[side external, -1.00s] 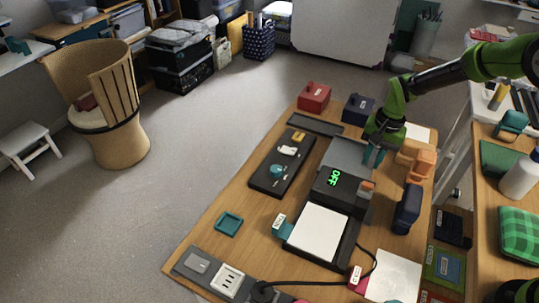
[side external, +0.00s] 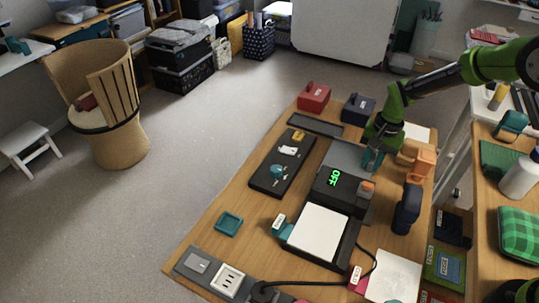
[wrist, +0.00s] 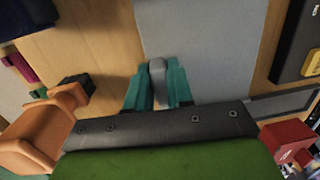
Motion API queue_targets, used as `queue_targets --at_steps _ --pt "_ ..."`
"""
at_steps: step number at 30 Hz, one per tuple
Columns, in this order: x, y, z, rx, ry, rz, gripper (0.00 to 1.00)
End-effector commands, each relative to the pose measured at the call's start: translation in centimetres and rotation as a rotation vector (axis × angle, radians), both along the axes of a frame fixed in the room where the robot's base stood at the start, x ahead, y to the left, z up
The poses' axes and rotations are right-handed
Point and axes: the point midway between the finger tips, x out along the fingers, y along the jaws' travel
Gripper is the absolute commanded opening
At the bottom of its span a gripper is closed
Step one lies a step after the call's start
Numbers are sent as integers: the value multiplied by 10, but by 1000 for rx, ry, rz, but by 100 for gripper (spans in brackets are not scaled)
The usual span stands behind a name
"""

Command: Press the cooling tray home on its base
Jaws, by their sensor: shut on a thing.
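The cooling tray (side external: 347,156) is a flat grey plate at the back of the dark machine with the green OFF display (side external: 333,178), which I take to be its base. In the wrist view the tray (wrist: 197,38) lies beneath my fingers. My gripper (side external: 373,157) is at the tray's right edge. Its teal fingers (wrist: 158,84) are shut on a small grey tab at that edge. The tray looks nearly level, but its underside and seating are hidden, so I cannot tell whether a gap is left.
A black parts tray (side external: 268,184) lies left of the machine. Red (side external: 314,97) and navy (side external: 358,109) boxes stand behind. A white pad (side external: 318,232) is in front.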

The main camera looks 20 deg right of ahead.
Motion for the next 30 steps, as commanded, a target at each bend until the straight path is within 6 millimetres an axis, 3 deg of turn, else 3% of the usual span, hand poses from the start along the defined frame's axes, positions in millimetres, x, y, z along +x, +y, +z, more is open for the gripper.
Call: queue_targets --at_steps 7,8,13,23,26,30 --pt "1 0 -3 0 -3 0 0" --pt "1 0 -2 0 -3 0 26" --pt "1 0 -2 1 -2 0 51" --pt "0 0 0 1 -1 0 51" --pt "1 -1 10 1 -3 0 51" --pt "1 -4 37 1 -6 -1 51"
